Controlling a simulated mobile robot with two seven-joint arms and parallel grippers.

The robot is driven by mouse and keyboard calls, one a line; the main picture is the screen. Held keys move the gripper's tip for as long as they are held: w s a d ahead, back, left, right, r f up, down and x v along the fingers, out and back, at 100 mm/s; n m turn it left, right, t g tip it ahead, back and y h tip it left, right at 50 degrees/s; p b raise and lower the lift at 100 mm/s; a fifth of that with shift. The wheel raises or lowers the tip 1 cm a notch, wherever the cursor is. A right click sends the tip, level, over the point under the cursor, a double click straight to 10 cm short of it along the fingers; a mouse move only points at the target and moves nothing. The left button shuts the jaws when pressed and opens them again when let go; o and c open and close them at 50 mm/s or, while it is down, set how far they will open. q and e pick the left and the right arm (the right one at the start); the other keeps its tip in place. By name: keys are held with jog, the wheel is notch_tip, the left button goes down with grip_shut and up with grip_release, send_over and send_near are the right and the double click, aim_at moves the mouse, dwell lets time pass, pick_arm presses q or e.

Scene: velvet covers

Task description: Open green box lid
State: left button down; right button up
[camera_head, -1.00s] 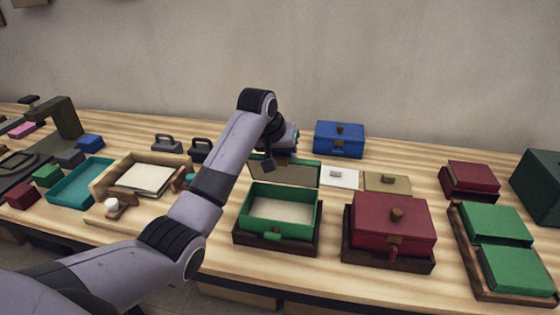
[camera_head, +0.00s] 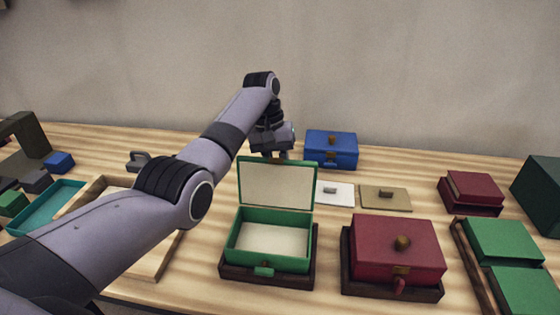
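The green box (camera_head: 243,262) stands on a dark base at the middle front of the table, its cream-lined inside showing. Its lid (camera_head: 277,184) stands raised at the back edge, roughly upright, with its cream inner face towards me. My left gripper (camera_head: 272,152) is at the top edge of the lid, partly behind it. Its fingertips are hidden, so I cannot tell whether they touch the lid or are open. My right gripper is not in view.
A red box (camera_head: 396,240) stands right of the green box. A blue box (camera_head: 331,149) stands behind. White (camera_head: 334,195) and tan (camera_head: 386,198) lids lie flat between them. A wooden tray and teal tray (camera_head: 48,205) lie at left, partly behind my arm.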

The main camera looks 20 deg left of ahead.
pick_arm(q)
jog(key=shift+w+f, duration=0.15)
dwell(0.4)
jog(key=c, duration=0.9)
grip_release()
jog(key=shift+c, duration=0.2)
jog(key=v, duration=0.7)
jog(key=shift+b, duration=0.4)
